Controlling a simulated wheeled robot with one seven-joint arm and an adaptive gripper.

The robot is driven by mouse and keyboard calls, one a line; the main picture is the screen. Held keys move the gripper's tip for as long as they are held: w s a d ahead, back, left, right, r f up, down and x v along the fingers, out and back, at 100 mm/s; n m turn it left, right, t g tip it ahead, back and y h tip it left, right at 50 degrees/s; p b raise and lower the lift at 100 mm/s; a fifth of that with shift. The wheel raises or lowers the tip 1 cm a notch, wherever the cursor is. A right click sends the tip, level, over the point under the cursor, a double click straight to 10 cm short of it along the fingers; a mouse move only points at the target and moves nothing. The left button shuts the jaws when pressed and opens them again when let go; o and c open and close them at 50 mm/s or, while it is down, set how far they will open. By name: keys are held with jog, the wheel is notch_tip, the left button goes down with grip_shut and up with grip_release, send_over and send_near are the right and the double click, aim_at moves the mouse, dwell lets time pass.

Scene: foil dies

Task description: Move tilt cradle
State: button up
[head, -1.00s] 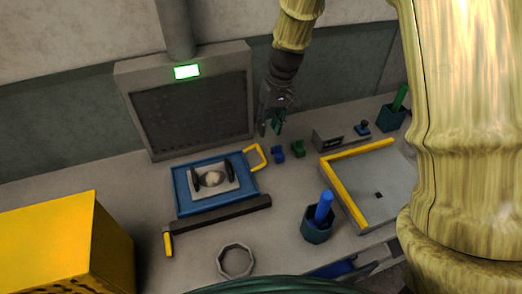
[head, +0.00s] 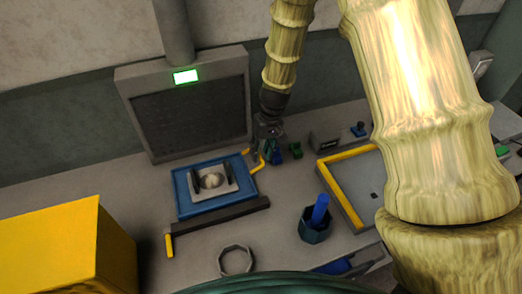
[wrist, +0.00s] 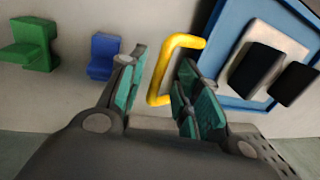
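The tilt cradle appears to be the blue tray (head: 181,200) with a pale plate (head: 226,186), two dark blocks and a round pale piece on it. A yellow loop handle (head: 260,163) sticks out from its right side. My gripper (head: 265,155) is low over the bench at that handle. In the wrist view the yellow handle (wrist: 158,75) stands between the open green-padded fingers (wrist: 160,95), with gaps on both sides. The blue tray (wrist: 228,22) is at the upper right there, with one dark block (wrist: 255,68) clear. I cannot tell whether the fingertips touch the bench.
A small blue block (wrist: 103,55) and a green block (wrist: 30,45) lie beside the gripper. A dark bar (head: 220,215) lies in front of the tray. A yellow box (head: 60,245), grey ring (head: 236,260), blue-handled cup (head: 315,225) and yellow-edged tray (head: 340,195) stand around. A panel (head: 190,115) stands behind.

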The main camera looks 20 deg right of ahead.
jog(key=shift+f, duration=0.3)
grip_shut()
jog(key=shift+a, duration=0.1)
